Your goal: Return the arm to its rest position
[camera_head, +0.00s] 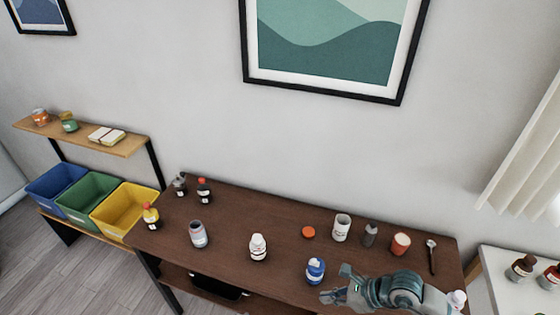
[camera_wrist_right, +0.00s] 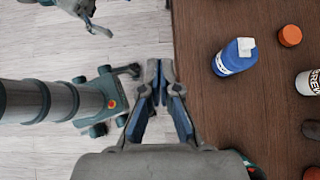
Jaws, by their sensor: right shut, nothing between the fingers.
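My right gripper (camera_head: 335,284) is at the front edge of the brown table, just right of and below a blue bottle (camera_head: 315,270) in the head view. In the right wrist view its two fingers (camera_wrist_right: 161,68) are together with nothing between them. They point along the table's edge, with the floor to the left. The blue bottle (camera_wrist_right: 236,57) stands apart from the fingers, to their right. At the top left of the right wrist view part of my left gripper (camera_wrist_right: 98,27) shows small, over the floor; its opening is unclear.
The brown table (camera_head: 285,220) carries a white bottle (camera_head: 258,247), an orange lid (camera_head: 308,232), a white jar (camera_head: 341,228), an orange-topped jar (camera_head: 400,244), a spoon (camera_head: 432,256) and other bottles. Blue, green and yellow bins (camera_head: 122,210) stand left. A white side table (camera_head: 505,290) stands right.

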